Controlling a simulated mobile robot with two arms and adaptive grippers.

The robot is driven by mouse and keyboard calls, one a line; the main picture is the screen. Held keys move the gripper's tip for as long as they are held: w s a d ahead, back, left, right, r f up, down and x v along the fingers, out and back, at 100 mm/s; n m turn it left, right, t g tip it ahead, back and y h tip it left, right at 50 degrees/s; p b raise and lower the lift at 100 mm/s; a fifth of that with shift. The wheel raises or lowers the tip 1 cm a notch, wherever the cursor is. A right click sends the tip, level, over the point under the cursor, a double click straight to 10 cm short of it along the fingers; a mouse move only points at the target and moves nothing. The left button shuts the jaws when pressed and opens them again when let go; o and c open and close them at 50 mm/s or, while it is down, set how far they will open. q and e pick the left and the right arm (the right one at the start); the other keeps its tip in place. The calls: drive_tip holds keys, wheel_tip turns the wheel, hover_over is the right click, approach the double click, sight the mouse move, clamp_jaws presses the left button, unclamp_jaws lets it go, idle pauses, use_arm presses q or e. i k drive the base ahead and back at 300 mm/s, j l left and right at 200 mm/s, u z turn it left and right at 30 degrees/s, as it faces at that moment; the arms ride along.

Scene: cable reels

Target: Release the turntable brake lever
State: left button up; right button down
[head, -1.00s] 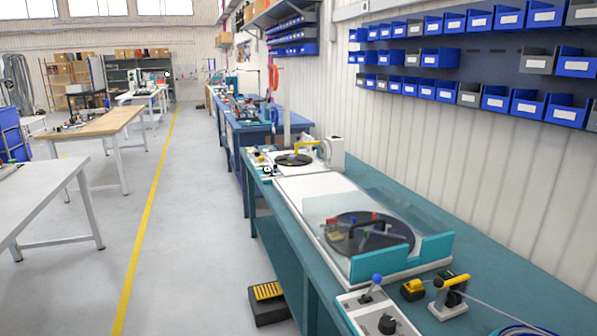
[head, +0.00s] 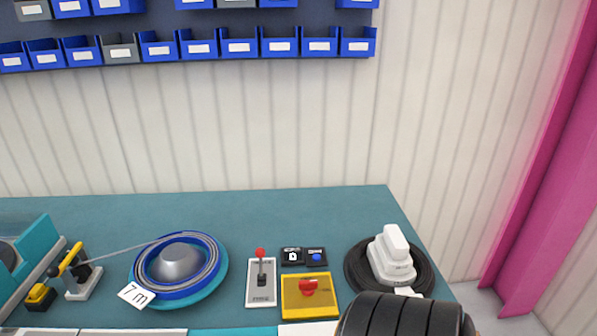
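A lever with a red knob (head: 261,253) stands roughly upright on a light grey plate (head: 261,297) on the bench. The writing on the plate is too small to read. To its left is a teal turntable (head: 217,287) bearing a blue reel (head: 156,287) with a grey domed hub (head: 177,262). Grey cable is wound around the hub, and a strand runs left from the reel. A white tag (head: 135,294) reading "7 m" is at the reel's front left.
Right of the lever are a small black panel (head: 292,256) with a lock symbol and a blue button, and a yellow box (head: 309,304) with a red knob. A black cable coil (head: 355,267) with a white device (head: 391,255) is farther right. The teal bench (head: 300,212) is clear behind.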

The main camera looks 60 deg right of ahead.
sight(260, 252)
drive_tip(key=z, duration=1.7)
drive_tip(key=j+u, duration=0.1)
drive_tip(key=j, duration=0.2)
